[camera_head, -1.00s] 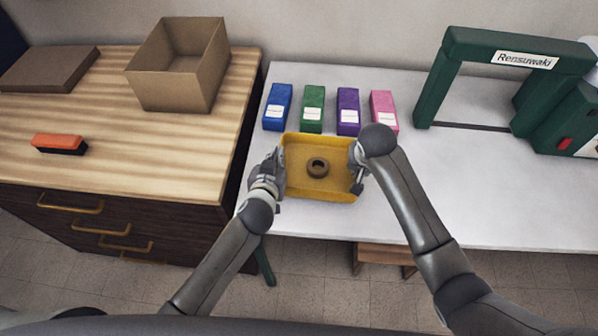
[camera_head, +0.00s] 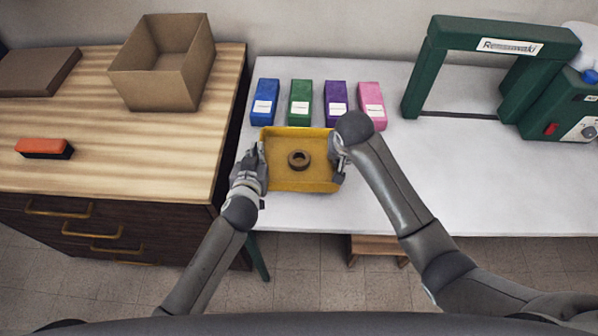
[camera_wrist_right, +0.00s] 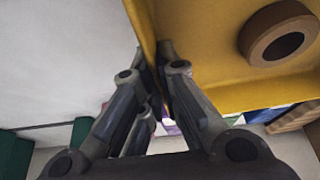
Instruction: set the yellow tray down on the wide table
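The yellow tray (camera_head: 316,183) is over the near left part of the wide white table (camera_head: 450,190), close behind its front edge. A brown ring (camera_head: 298,160) lies in the tray; it also shows in the right wrist view (camera_wrist_right: 278,34). My left gripper (camera_head: 259,160) is at the tray's left wall and appears shut on it. My right gripper (camera_head: 338,160) is at the right wall; in the right wrist view its fingers (camera_wrist_right: 160,72) close on the yellow wall (camera_wrist_right: 148,30). I cannot tell whether the tray's underside touches the table.
Blue (camera_head: 264,102), green (camera_head: 300,103), purple (camera_head: 336,104) and pink (camera_head: 371,104) boxes stand just behind the tray. A green machine (camera_head: 415,85) stands at the right. A wooden cabinet (camera_head: 110,165) with an open carton (camera_head: 150,85) is left. The front right table is clear.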

